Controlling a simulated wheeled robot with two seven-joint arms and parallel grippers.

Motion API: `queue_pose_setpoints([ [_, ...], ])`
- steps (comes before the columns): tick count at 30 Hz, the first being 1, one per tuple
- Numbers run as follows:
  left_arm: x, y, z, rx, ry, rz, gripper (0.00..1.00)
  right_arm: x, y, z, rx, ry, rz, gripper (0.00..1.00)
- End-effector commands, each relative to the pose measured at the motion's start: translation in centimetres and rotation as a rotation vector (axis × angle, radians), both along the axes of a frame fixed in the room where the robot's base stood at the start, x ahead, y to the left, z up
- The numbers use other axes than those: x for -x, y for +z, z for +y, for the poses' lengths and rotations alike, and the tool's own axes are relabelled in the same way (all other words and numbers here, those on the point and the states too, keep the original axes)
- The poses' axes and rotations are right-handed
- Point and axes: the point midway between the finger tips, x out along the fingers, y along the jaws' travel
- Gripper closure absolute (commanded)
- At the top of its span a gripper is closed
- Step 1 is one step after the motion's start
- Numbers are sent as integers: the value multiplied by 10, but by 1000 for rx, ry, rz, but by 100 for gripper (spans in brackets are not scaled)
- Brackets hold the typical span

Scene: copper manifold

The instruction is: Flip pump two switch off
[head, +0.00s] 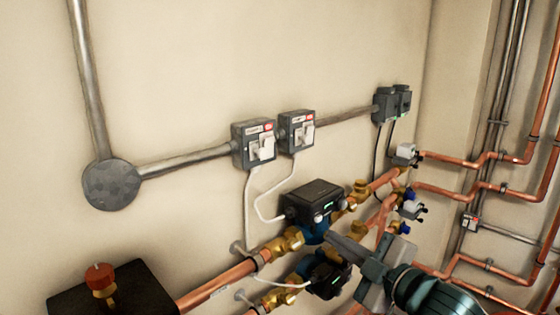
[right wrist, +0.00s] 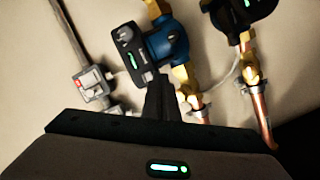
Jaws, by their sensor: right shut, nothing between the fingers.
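Two grey switch boxes with white rockers and small red marks are mounted on the wall in the head view, a left switch (head: 254,146) and a right switch (head: 297,132). Their labels are too small to read, so I cannot tell which is pump two. My right gripper (head: 338,245) is shut and empty, below and right of both switches, in front of the pumps and apart from the switches. In the right wrist view, its dark fingers (right wrist: 159,97) point up between a switch box (right wrist: 92,84) and the pumps. My left gripper is not in view.
An upper pump (head: 314,201) and a lower pump (head: 327,275) sit on copper pipes with brass fittings close to my right gripper. White cables hang below the switches. A grey conduit (head: 190,160) feeds the boxes. The wall above the switches is clear.

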Motion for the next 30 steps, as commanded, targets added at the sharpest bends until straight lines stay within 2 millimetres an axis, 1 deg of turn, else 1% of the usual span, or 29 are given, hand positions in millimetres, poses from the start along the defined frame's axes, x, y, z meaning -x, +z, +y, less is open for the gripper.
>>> queue_pose_setpoints([
  [1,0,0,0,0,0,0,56,3,23,2,30,25,-56,100],
  [3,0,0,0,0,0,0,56,9,50,6,70,59,-128,100],
  [6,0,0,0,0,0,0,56,20,86,11,128,105,-224,100],
  [9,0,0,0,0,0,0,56,33,117,15,185,144,-315,100],
  [12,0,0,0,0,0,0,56,46,142,17,236,175,-392,100],
  [15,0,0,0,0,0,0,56,56,159,19,276,196,-448,100],
  [19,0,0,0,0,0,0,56,66,172,20,305,214,-493,100],
  [23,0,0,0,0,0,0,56,69,177,20,319,220,-508,100],
  [30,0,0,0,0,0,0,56,69,177,20,319,221,-509,100],
])
